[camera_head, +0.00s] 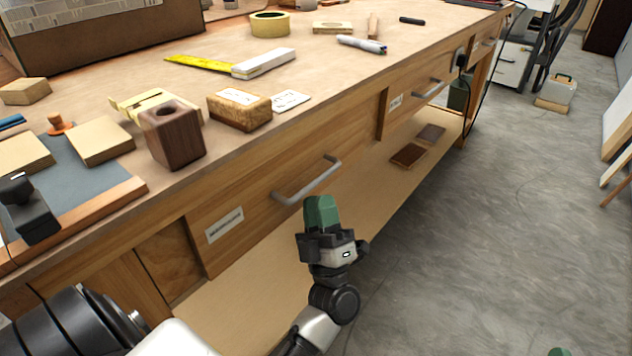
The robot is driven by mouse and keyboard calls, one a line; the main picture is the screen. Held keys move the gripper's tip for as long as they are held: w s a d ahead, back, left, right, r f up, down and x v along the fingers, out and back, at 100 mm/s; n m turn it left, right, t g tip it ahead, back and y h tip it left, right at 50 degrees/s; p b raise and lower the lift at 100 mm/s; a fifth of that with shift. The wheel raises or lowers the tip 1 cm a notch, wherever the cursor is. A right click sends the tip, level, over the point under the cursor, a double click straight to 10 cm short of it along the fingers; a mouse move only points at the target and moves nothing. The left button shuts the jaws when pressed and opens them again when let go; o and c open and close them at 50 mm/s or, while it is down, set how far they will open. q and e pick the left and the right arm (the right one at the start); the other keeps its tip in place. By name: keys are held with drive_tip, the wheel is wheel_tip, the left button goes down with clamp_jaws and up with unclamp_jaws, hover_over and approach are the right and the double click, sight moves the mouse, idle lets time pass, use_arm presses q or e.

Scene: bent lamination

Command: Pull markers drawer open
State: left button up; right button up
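The workbench front has a near wooden drawer (262,205) with a grey bar handle (305,182) and a white label (224,225). A second drawer (412,92) farther along has its own bar handle (429,88) and a small label (396,101). Both look closed. The label text is too small to read, so I cannot tell which is the markers drawer. My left gripper (322,212) has green fingertips, just below and right of the near handle, apparently apart from it. Its finger gap is not visible. A green tip (560,352) at the bottom edge looks like my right gripper, mostly cut off.
On the bench top are a dark wooden block (172,135), a brush-like block (239,107), a yellow tape roll (270,23) and markers (362,44). A lower shelf (375,185) runs beneath the drawers.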

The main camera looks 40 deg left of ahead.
sight(316, 180)
use_arm(q)
drive_tip(key=shift+x, duration=2.15)
drive_tip(key=shift+c, duration=0.3)
clamp_jaws()
